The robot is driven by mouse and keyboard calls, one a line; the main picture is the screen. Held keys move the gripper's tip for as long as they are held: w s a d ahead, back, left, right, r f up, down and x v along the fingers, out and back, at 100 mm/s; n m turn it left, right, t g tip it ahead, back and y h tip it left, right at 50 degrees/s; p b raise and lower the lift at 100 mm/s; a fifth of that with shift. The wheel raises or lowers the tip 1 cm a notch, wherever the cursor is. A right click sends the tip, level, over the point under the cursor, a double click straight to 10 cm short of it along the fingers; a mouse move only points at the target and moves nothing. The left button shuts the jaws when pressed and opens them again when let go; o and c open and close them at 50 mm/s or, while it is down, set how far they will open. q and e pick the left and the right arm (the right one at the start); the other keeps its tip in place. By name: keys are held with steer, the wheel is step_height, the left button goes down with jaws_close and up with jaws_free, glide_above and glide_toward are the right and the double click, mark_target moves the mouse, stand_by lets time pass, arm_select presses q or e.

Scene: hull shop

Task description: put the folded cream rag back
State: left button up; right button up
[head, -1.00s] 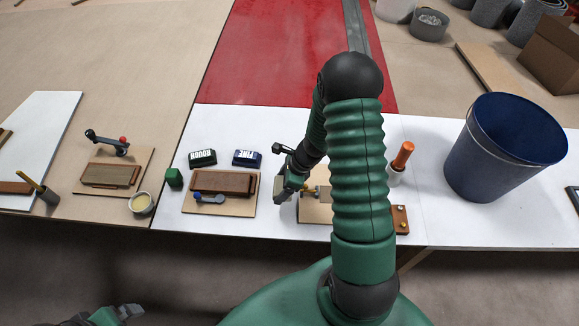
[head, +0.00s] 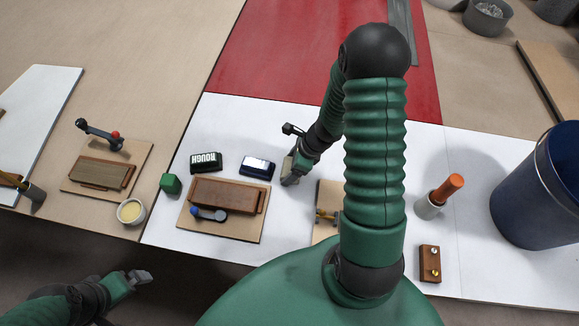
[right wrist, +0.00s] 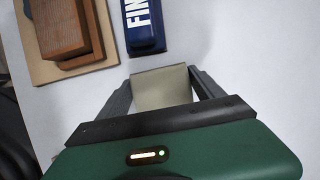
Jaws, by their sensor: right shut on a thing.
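The folded cream rag (right wrist: 162,88) is held between the two fingers of my right gripper (right wrist: 165,84) in the right wrist view. In the head view my right gripper (head: 290,172) is over the white bench top, just right of the blue block (head: 257,167). The rag's lower part is hidden by the gripper body; whether it touches the bench I cannot tell. The block also shows in the right wrist view (right wrist: 146,25), lettered "FIN", close ahead of the rag. My left gripper (head: 140,278) is low at the left, away from the bench; its jaw opening is unclear.
A black ROUGH block (head: 206,161), a green block (head: 170,184) and a brown stone on a board (head: 240,229) are left of my right gripper. My right arm partly hides another board (head: 325,230). An orange-handled tool (head: 447,190) and blue bucket (head: 540,190) are right.

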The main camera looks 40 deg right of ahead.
steer(key=shift+d, duration=0.6)
steer(key=o, duration=1)
steer(key=shift+d+f, duration=0.15)
steer(key=shift+d, duration=0.25)
steer(key=shift+o, duration=1.3)
steer(key=shift+s, duration=0.1)
steer(key=shift+o, duration=0.2)
steer(key=shift+a, duration=0.45)
steer(key=shift+a+r, duration=0.25)
steer(key=shift+a, duration=0.1)
steer(key=p+v, duration=0.4)
steer(key=v, duration=0.8)
arm_select(q)
steer(key=r, duration=0.1)
steer(key=d+r, duration=0.1)
steer(key=r, duration=0.2)
steer(key=shift+d+r, duration=0.3)
arm_select(e)
steer(key=a+r+n+h, duration=0.1)
steer(key=a+r+n, duration=0.2)
steer(key=a+n, duration=0.4)
steer(key=s+a+r+n+g+h, duration=0.1)
steer(key=a+r+n, duration=0.2)
steer(key=a+n, duration=0.5)
steer(key=n, duration=1.3)
steer(key=shift+a+h, duration=0.2)
steer(key=shift+h, duration=0.2)
